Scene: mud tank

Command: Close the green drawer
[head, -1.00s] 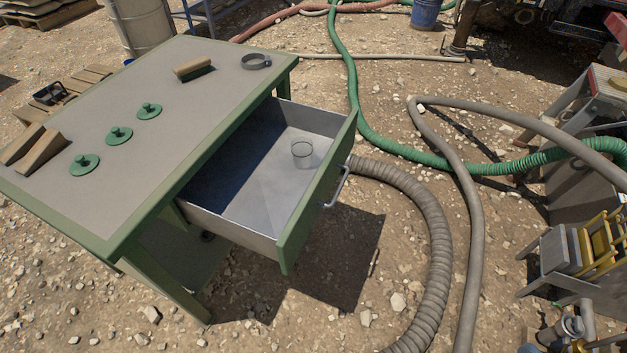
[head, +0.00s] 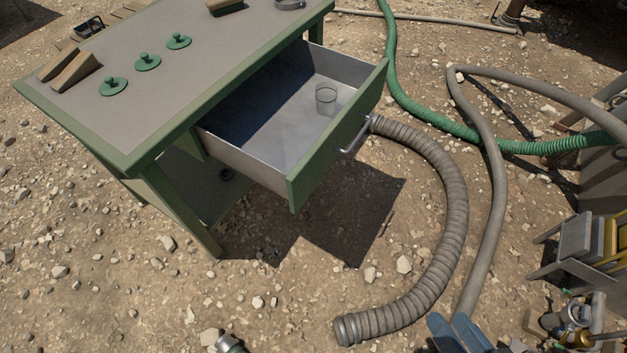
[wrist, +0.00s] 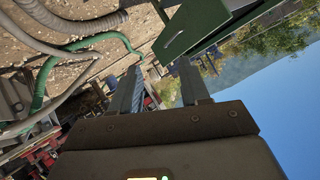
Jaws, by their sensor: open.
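The green drawer (head: 340,135) is pulled well out of the green-framed table (head: 150,140). Its front is green with a metal bar handle (head: 357,136), and its inside is bare grey metal. A clear cup (head: 326,99) stands inside near the front. In the wrist view my gripper (wrist: 158,72) is open, with two dark fingers apart and no object clearly held. A dark green panel (wrist: 205,22), apparently the drawer front, shows beyond the fingertips at the top, apart from them.
Several green knobbed discs (head: 147,62) and wooden wedges (head: 75,72) lie on the tabletop. A ribbed hose (head: 452,200) curves over the gravel by the drawer front; a smooth grey hose (head: 490,190) and a green hose (head: 450,127) run beyond. Equipment (head: 580,240) stands at right.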

